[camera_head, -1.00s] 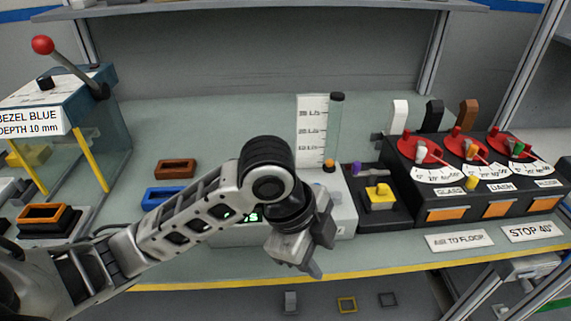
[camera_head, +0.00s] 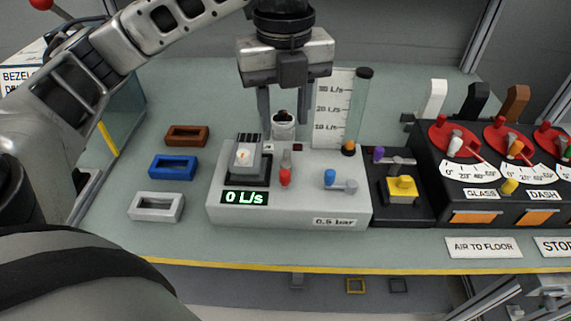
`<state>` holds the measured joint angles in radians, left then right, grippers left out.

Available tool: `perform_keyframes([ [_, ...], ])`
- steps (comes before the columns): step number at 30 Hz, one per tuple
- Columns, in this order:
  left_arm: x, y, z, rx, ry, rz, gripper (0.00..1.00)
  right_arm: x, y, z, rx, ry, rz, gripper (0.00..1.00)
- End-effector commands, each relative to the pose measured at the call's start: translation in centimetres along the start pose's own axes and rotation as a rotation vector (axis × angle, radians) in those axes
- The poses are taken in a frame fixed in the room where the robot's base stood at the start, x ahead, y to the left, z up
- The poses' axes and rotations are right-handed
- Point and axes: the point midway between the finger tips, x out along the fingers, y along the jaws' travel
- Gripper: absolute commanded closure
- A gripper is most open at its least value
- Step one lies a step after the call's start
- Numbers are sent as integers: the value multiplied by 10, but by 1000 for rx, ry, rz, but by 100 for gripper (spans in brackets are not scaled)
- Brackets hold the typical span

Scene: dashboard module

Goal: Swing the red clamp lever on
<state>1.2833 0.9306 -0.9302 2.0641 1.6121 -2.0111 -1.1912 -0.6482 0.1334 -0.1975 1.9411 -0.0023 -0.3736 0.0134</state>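The red clamp lever (camera_head: 285,177) is a small handle with a red tip on top of a light grey test box (camera_head: 345,209). It sits between a clamped block (camera_head: 246,156) and a blue-tipped lever (camera_head: 331,178). The box display (camera_head: 245,198) reads 0 L/s. My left gripper (camera_head: 285,130) points down behind the red lever, at the back of the box. Its two fingers are spread either side of a white cylinder (camera_head: 284,130), with gaps visible. It is apart from the red lever in the picture. My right gripper is not in view.
Brown (camera_head: 186,134), blue (camera_head: 173,166) and white (camera_head: 156,206) frames lie left of the box. A flow tube (camera_head: 358,110) and scale stand behind it. A dark fixture with a yellow block (camera_head: 401,190) and red dials (camera_head: 447,140) are at right.

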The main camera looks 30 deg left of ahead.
Motion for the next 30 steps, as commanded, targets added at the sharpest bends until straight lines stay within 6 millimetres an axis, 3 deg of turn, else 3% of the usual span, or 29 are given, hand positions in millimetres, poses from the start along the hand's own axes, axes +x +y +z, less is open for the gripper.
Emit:
perform_keyframes([
  [18, 105, 0, 0, -3, 2, 1, 61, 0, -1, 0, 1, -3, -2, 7],
  [24, 120, 0, 0, -1, 0, -2, 61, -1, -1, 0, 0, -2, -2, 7],
  [30, 121, -1, 0, -1, -1, -3, 61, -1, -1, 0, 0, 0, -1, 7],
])
